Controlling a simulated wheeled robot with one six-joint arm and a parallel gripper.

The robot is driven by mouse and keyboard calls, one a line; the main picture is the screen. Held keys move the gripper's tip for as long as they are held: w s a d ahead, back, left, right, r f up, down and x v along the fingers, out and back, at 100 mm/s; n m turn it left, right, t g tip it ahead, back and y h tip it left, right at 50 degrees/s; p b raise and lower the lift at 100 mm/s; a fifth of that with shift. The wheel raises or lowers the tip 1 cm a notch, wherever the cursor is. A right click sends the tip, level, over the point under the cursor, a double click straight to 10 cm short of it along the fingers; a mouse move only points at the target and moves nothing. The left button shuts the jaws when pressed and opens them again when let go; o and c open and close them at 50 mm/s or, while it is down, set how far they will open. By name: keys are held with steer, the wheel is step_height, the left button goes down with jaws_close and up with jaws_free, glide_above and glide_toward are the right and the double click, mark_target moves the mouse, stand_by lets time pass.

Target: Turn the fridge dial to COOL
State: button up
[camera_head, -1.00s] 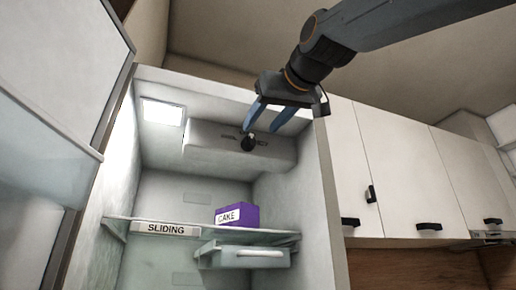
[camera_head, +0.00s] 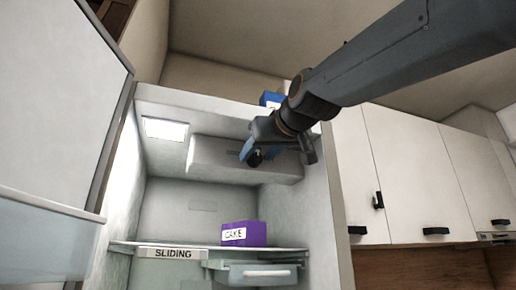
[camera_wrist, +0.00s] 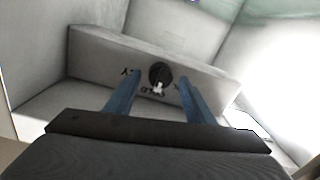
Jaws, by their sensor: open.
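The dial (camera_wrist: 157,72) is a round black knob with a white pointer, on a pale control box (camera_wrist: 95,50) with dark lettering. The wrist view shows the lettering upside down and partly covered, so I cannot read all of it. My gripper (camera_wrist: 160,77) is open, with one blue finger on each side of the dial. I cannot tell if the fingers touch it. In the head view the dial (camera_head: 255,160) shows as a dark knob near my fingertips, below the box's (camera_head: 212,157) upper edge. My wrist hides part of the box.
The fridge is open, its door (camera_head: 50,110) at left. Below the box, a glass shelf labelled SLIDING (camera_head: 173,254) holds a purple CAKE box (camera_head: 243,233), with a drawer (camera_head: 262,274) underneath. A blue box (camera_head: 271,99) shows on top of the fridge. White cupboards (camera_head: 400,170) stand at right.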

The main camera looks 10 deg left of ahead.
steer(key=shift+w+a+f, duration=0.1)
steer(key=shift+w+a, duration=0.15)
steer(key=shift+w, duration=0.1)
steer(key=c, duration=1.1)
steer(key=shift+o, duration=0.2)
